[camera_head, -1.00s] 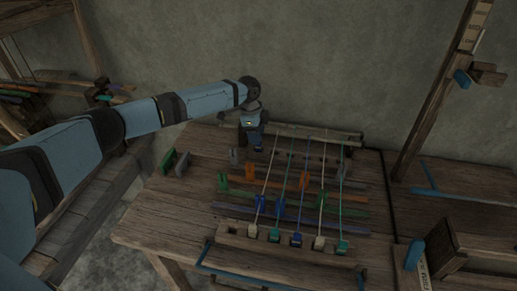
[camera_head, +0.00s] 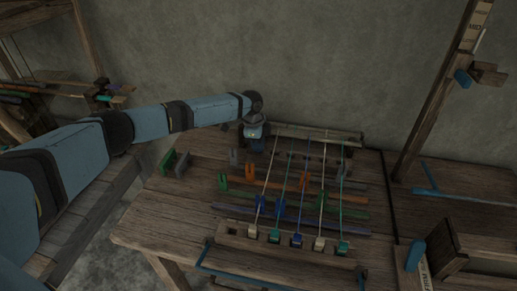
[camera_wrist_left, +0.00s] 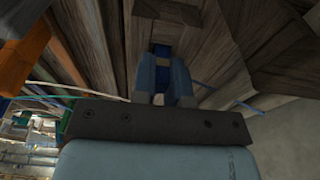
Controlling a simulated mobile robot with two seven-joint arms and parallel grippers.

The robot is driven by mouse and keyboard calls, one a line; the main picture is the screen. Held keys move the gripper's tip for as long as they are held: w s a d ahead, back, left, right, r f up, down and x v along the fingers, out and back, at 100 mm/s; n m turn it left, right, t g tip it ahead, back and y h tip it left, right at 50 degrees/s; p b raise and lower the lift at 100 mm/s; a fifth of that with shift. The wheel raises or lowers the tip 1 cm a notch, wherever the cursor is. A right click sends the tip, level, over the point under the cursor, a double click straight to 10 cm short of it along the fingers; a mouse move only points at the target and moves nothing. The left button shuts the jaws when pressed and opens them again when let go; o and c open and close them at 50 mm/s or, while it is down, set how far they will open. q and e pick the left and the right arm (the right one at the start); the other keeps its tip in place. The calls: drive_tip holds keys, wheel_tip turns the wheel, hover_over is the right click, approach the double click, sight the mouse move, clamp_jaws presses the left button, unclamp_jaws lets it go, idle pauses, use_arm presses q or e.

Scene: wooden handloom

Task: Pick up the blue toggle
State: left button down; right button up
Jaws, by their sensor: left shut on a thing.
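My left gripper (camera_head: 255,150) is at the back left of the wooden loom table, low beside the left end of the back beam. In the left wrist view its two blue-grey fingers (camera_wrist_left: 164,70) are shut on a small dark blue piece, the blue toggle (camera_wrist_left: 162,50), with wooden parts close around it. The fingers hide part of the toggle, and in the head view the wrist hides it. I cannot tell whether it is clear of the wood. My right gripper is not in view.
Coloured threads run over several bars to a front wooden block (camera_head: 290,243). Blue clips (camera_head: 279,206) stand among the threads, with an orange piece (camera_head: 250,172) nearby. Green and grey holders (camera_head: 173,162) stand at the table's left. A wooden post (camera_head: 440,90) rises at right.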

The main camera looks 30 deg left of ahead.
use_arm(q)
drive_tip(key=shift+r, duration=0.1)
wheel_tip(320, 180, up, 20)
drive_tip(key=p, duration=0.1)
idle(0.4)
idle(1.2)
